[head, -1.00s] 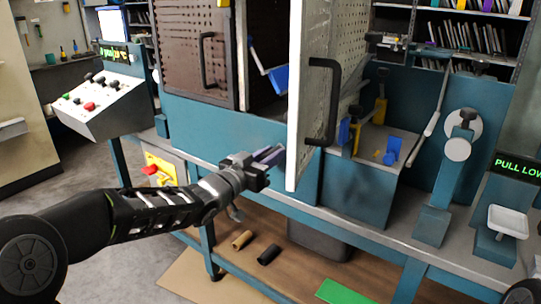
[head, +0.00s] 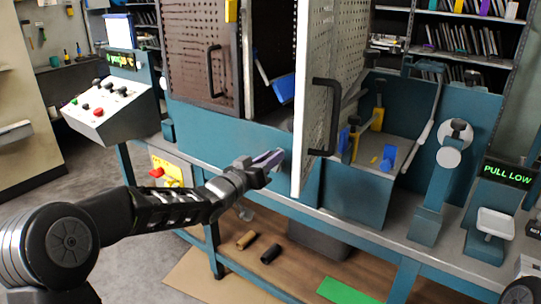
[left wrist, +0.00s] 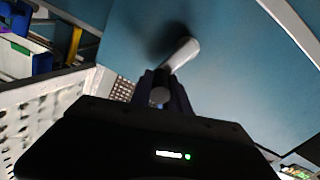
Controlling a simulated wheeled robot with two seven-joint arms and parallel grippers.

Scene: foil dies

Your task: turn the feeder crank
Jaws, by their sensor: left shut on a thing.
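My left gripper (head: 268,159) is in front of the teal lower panel (head: 225,125) of the machine, just left of the open perforated door. In the left wrist view, its dark fingers (left wrist: 161,92) are shut around the round grey end of a pale bar, which I take for the feeder crank (left wrist: 181,55). The bar runs up and right from the fingers against the teal panel and casts a shadow there. In the head view I cannot make out the crank behind the gripper. My right gripper is not in view.
The open perforated door (head: 301,110) with its black handle (head: 325,118) stands close to the right of my left gripper. A button console (head: 108,112) stands at the left. A red and yellow switch (head: 168,172) is below the gripper's left side. Grey floor is clear at the left.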

